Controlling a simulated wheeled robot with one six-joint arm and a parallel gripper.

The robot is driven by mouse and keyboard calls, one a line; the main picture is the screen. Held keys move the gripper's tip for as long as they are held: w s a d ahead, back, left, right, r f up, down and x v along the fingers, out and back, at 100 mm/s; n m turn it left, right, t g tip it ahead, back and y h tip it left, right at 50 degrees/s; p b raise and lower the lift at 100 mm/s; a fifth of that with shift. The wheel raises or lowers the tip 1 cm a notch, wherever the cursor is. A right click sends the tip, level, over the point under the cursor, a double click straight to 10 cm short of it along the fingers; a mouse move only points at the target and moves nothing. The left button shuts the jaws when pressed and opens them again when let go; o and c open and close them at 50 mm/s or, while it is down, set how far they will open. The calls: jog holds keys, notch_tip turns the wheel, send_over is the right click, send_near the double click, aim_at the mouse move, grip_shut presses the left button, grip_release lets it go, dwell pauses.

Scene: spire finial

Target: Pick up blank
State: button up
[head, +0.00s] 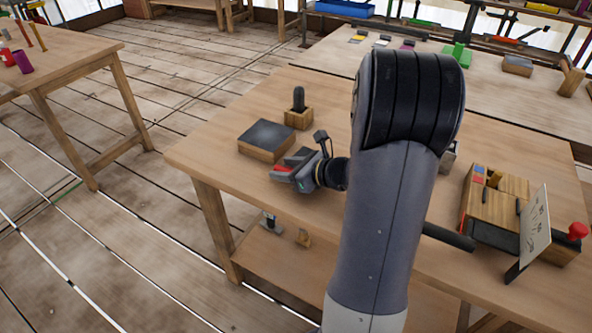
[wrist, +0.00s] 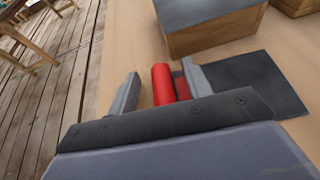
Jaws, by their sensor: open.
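A red cylinder (wrist: 163,86), the likely blank, stands out between the two grey fingers of my gripper (wrist: 160,88) in the wrist view. Its lower end is hidden by the gripper body. A second red patch (wrist: 182,88) shows beside the right finger; I cannot tell what it belongs to. The fingers are apart, with a gap at the cylinder's left; whether the right finger touches it is unclear. In the head view my gripper (head: 288,167) is low over the workbench's left part, with red (head: 281,168) at its fingers.
A dark-topped wooden block (head: 266,139) stands just beyond my gripper, and it also shows in the wrist view (wrist: 215,32). A wooden holder (head: 298,118) with a dark peg is behind it. A dark flat mat (wrist: 265,82) lies right of the fingers. A wooden box (head: 495,205) stands right.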

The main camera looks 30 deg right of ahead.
jog(key=shift+w+a+f, duration=0.1)
jog(key=shift+w+a, duration=0.05)
jog(key=shift+w, duration=0.1)
jog(key=shift+c, duration=0.4)
grip_shut()
